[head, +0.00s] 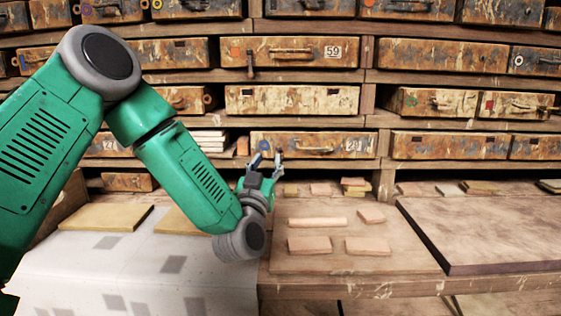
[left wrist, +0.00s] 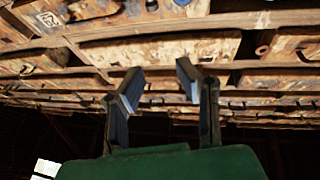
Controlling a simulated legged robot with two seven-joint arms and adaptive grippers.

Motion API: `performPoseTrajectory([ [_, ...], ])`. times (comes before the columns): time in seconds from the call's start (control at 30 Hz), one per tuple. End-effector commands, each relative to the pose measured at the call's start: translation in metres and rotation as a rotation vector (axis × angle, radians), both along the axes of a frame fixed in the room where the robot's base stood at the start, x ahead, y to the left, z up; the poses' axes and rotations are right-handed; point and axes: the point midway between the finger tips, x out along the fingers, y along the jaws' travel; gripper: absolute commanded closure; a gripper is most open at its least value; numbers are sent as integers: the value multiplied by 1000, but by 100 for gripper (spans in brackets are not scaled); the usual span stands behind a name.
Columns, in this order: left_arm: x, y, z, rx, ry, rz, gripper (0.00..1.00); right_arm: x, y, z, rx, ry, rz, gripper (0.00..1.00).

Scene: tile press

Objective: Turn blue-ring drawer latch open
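A rusty, paint-worn drawer (head: 313,144) sits in the lower row, with a bar handle and a number label at its right. A small bluish round mark shows at its left end, just above my gripper; I cannot tell clearly whether it is the blue-ring latch. My left gripper (head: 267,161) is in front of this drawer's lower left part, fingers up and apart. In the left wrist view the two fingers (left wrist: 158,84) are spread with nothing between them, apart from the drawer fronts behind. My right gripper is in neither view.
Several rows of similar drawers fill the wall; one drawer (head: 311,52) has a hanging latch at its left. Pinkish tiles (head: 318,222) lie on the wooden board below my gripper. A thick brown slab (head: 486,232) lies at right, a patterned sheet (head: 120,262) at left.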

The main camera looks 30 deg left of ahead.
Motion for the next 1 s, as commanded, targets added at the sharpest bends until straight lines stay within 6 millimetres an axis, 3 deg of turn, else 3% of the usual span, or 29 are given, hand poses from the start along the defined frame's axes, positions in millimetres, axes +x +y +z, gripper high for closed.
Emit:
performPoseTrajectory([
  [0.03,-1,-1,-11,0,-2,0,71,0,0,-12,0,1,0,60],
  [0.3,1,2,-48,-4,1,0,71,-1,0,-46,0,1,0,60],
  [0.47,0,3,-62,-5,0,-1,71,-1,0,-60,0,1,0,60],
  [0.67,11,7,-56,-4,-3,1,71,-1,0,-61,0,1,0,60],
  [1.0,68,28,-32,-3,-3,2,71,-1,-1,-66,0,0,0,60],
])
